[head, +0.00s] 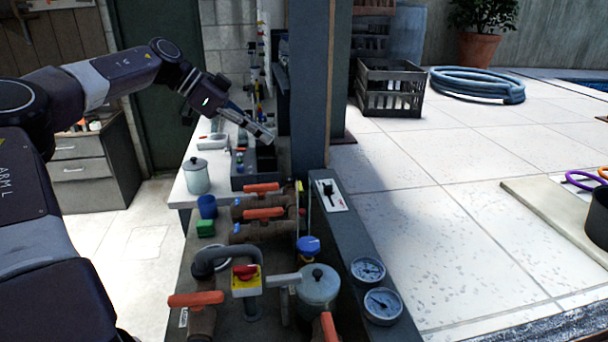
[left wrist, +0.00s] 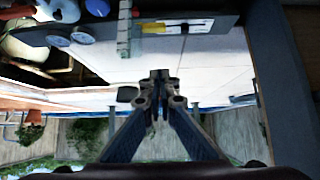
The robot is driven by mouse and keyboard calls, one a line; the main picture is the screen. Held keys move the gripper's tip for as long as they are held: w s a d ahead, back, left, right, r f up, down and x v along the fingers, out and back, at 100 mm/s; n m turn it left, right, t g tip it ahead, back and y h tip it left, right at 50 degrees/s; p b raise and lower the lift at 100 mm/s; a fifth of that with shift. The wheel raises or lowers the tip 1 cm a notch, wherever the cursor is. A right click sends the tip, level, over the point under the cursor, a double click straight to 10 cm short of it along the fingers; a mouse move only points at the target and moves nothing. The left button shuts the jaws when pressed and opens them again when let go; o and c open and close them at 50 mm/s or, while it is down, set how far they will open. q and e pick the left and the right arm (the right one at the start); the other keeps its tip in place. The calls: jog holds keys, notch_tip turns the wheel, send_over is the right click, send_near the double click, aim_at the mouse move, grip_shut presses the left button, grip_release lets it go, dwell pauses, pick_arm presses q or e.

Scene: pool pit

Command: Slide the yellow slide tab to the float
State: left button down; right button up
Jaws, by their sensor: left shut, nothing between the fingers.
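A thin upright gauge tube (head: 302,197) stands beside the pillar, at the back of the pipework, with a small yellowish part near its top. In the left wrist view the clear, greenish tube (left wrist: 125,30) is at the top, with a yellow tab (left wrist: 154,27) sticking out beside it. The float cannot be told apart inside the tube. My left gripper (head: 268,138) is shut and empty, left of the pillar and above the dark bins. In the left wrist view its fingertips (left wrist: 160,76) are together, apart from the tube and tab. My right gripper is out of view.
A dark pillar (head: 312,100) stands close right of my left gripper. A white plate with a black lever (head: 329,195) lies right of the tube.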

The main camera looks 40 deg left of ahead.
pick_arm(q)
jog(key=w+d+f+p, duration=0.1)
jog(key=w+d+f, duration=0.1)
jog(key=f, duration=0.3)
jog(key=w+d+f+p, duration=0.2)
jog(key=w+f, duration=0.1)
jog(key=f, duration=0.3)
jog(key=shift+p, duration=0.3)
jog(key=shift+f, duration=0.2)
